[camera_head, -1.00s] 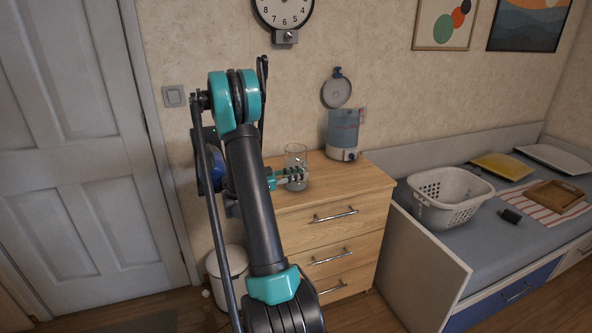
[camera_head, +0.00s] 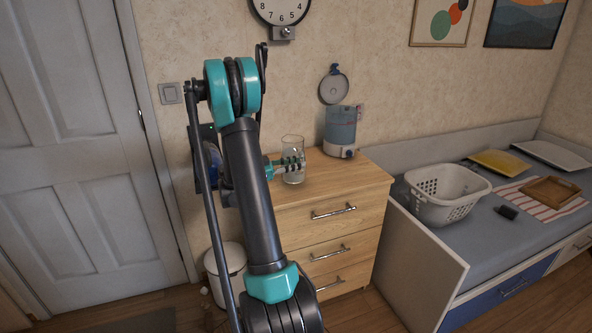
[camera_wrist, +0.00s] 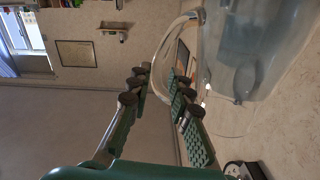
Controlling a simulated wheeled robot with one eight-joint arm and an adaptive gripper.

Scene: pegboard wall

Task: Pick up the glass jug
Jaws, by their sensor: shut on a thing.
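The clear glass jug (camera_head: 292,147) is upright over the left part of the wooden dresser top in the head view. The jug's base seems slightly above the dresser top, but the gap is hard to tell. My arm covers the area left of the jug in the head view.
A blue-tinted dispenser (camera_head: 341,125) stands right of the jug on the dresser (camera_head: 350,181). A round lid (camera_head: 333,89) hangs on the wall above it. A white bin (camera_head: 228,258) stands on the floor at the left. A laundry basket (camera_head: 446,194) sits on the bed.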

